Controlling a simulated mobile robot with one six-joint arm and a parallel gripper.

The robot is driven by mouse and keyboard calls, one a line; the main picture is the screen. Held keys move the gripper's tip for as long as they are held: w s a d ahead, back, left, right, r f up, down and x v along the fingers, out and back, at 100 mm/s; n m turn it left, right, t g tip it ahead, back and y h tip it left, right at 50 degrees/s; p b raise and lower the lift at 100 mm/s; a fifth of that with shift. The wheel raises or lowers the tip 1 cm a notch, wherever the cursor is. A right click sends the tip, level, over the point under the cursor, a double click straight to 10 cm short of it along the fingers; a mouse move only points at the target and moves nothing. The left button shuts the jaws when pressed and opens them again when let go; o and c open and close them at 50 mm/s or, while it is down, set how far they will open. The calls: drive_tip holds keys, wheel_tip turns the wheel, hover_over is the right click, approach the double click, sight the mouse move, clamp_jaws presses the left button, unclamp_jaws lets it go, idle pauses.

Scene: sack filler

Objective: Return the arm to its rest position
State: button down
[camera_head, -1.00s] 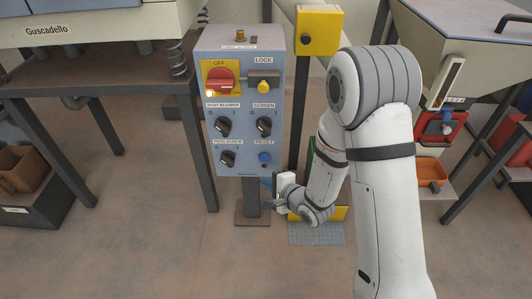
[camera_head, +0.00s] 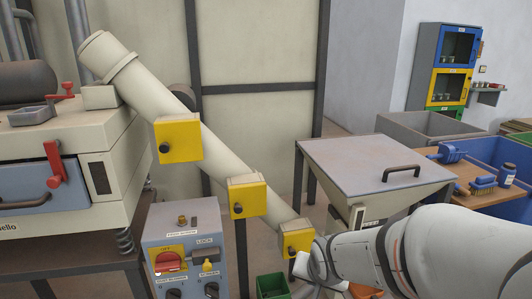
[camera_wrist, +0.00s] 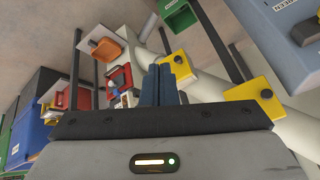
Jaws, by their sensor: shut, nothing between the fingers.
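My white arm (camera_head: 385,255) reaches in from the lower right of the head view. It is folded, with its far end near the lowest yellow box; I cannot tell whether they touch. The fingertips are not clear in the head view. In the wrist view my gripper (camera_wrist: 160,85) shows its two dark blue fingers side by side, shut, with nothing held. The fingers point into open space toward the inclined pipe.
A grey control box (camera_head: 186,225) with a red switch stands left of my arm. Yellow boxes (camera_head: 178,138) line the inclined pipe (camera_head: 135,75). A lidded hopper (camera_head: 375,160) stands behind my arm, with a wooden table (camera_head: 480,170) to its right.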

drive_tip(key=s+d+r+n+g+p, duration=0.3)
drive_tip(key=s+r+p, duration=0.4)
drive_tip(key=s+r, duration=0.6)
drive_tip(key=shift+d+r+n, duration=0.4)
drive_tip(key=shift+d+r, duration=0.15)
drive_tip(key=shift+r, duration=0.4)
